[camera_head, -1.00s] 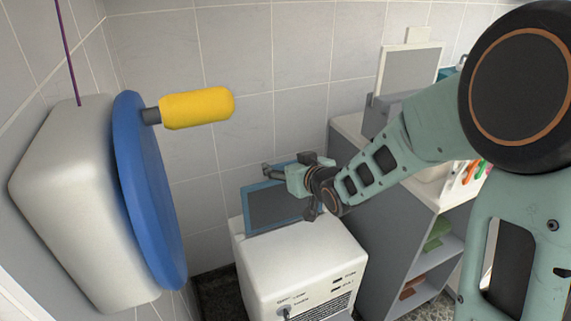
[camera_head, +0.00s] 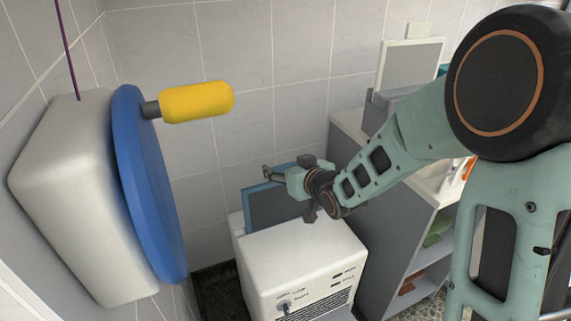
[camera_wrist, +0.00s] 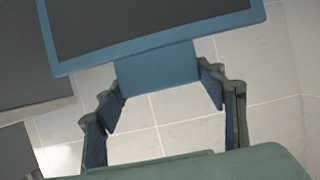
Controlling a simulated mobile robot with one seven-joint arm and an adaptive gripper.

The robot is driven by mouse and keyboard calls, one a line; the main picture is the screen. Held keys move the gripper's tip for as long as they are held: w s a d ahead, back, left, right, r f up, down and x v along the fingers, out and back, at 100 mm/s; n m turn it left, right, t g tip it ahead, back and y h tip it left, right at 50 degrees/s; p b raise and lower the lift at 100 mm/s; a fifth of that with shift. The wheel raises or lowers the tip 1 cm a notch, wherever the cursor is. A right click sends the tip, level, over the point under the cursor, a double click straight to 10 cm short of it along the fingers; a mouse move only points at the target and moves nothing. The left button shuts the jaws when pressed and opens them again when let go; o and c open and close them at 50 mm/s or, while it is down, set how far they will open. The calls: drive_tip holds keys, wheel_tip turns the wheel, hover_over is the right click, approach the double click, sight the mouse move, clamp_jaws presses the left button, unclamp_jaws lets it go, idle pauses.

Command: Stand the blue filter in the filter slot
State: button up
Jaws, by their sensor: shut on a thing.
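The blue filter (camera_head: 268,207), a dark panel in a blue frame, stands roughly upright at the back top edge of the white machine (camera_head: 300,262). My gripper (camera_head: 275,174) is at the filter's upper edge. In the wrist view my gripper (camera_wrist: 162,93) has its fingers on both sides of the blue tab (camera_wrist: 157,70), which joins the filter's frame (camera_wrist: 160,42). The filter's right part is hidden behind my gripper and wrist. The filter slot is not clearly visible, and I cannot tell whether the lower edge is in it or behind the machine.
A white wall box with a blue disc (camera_head: 150,190) and yellow handle (camera_head: 197,102) stands out at left. A grey shelf cabinet (camera_head: 385,225) is right of the machine. A pale-framed grey panel (camera_head: 410,65) stands on it. Tiled wall lies behind.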

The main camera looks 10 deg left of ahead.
hover_over(286, 210)
wheel_tip(286, 210, down, 8)
drive_tip(key=shift+w, duration=0.25)
idle(1.1)
drive_tip(key=shift+a+f, duration=0.1)
drive_tip(key=shift+f, duration=0.05)
drive_tip(key=shift+f, duration=3.9)
drive_tip(key=o, duration=1.7)
drive_tip(key=shift+c, duration=0.2)
drive_tip(key=shift+s, duration=0.1)
